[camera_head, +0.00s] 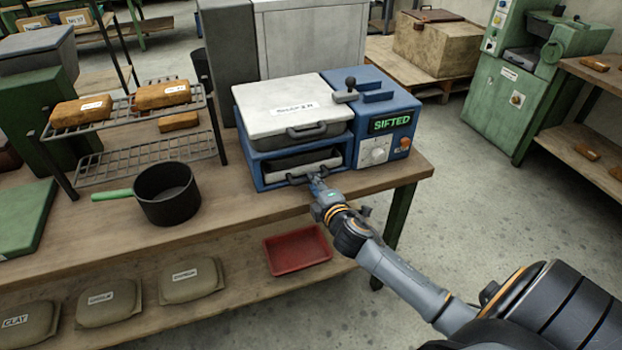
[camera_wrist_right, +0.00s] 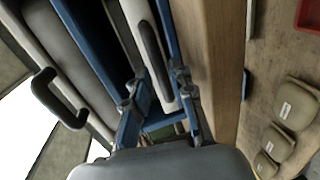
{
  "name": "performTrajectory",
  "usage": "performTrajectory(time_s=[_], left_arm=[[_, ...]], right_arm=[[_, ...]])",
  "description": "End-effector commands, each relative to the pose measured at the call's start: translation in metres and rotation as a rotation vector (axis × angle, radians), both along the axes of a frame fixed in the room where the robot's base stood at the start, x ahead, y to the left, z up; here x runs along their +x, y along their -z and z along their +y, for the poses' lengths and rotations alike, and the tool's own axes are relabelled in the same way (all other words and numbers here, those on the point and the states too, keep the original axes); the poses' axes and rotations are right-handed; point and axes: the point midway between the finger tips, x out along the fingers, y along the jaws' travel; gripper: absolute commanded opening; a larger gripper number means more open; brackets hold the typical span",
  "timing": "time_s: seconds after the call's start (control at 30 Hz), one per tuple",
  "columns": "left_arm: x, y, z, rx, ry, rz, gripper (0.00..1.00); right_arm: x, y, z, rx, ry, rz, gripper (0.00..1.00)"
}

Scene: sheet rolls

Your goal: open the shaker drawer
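The shaker (camera_head: 293,105) is a blue box with a white lid and a green "SIFTED" display (camera_head: 389,123), standing on the bench. Its drawer (camera_head: 303,158) is low in the front, below the lid's handle (camera_head: 306,131), which also shows in the wrist view (camera_wrist_right: 57,98). The drawer's dark handle (camera_wrist_right: 151,48) shows on a pale front in the wrist view. My right gripper (camera_head: 317,184) is at the drawer front; its fingers (camera_wrist_right: 155,95) are apart, one on each side of the handle's line. Firm contact cannot be told. My left gripper is out of view.
A black pot (camera_head: 167,194) with a green handle and a wire rack (camera_head: 140,125) with bricks stand left on the bench. A red tray (camera_head: 297,250) and several clay bags (camera_head: 190,280) lie on the lower shelf. Open floor (camera_head: 480,190) lies to the right.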

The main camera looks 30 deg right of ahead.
Motion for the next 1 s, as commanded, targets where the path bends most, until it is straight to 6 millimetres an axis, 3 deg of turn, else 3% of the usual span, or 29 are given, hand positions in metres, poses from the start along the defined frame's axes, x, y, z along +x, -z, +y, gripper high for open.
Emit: performTrajectory(time_s=[0.2,0.57,0.6,0.7,1.0], left_arm=[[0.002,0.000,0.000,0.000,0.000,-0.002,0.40],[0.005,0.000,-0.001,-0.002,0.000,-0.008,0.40],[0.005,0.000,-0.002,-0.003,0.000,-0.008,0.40],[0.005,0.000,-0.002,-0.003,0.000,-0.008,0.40],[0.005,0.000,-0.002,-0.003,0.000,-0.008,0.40]], right_arm=[[0.023,0.005,-0.006,0.001,0.000,0.000,0.24],[0.029,0.006,-0.006,0.001,0.000,0.001,0.24],[0.028,0.006,-0.007,0.001,0.000,0.001,0.22],[0.028,0.006,-0.006,0.001,0.000,0.001,0.01],[0.028,0.006,-0.006,0.001,0.000,0.001,0.00]])
